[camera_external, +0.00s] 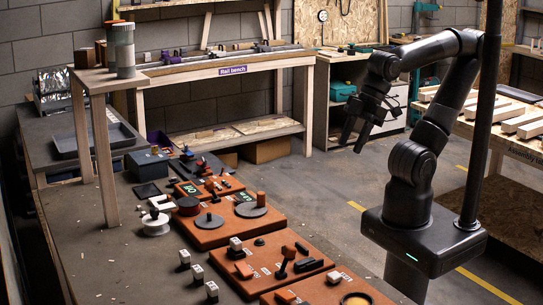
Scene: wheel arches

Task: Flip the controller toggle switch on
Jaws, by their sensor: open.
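My gripper (352,146) is open and empty. It hangs in the air at the end of my raised arm, right of the workbench and well apart from everything on it. Several orange panels with controls lie along the bench. A smaller orange panel (188,190) with small dark and orange parts lies farther back. I cannot tell which part is the controller toggle switch or what position it is in.
The dark workbench (95,235) runs along the left. A white spool (155,223), small pale-topped blocks, a grey box (147,163) and a wooden stand (92,76) with a canister are on it. The rail bench (225,70) stands behind. The floor between bench and arm is clear.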

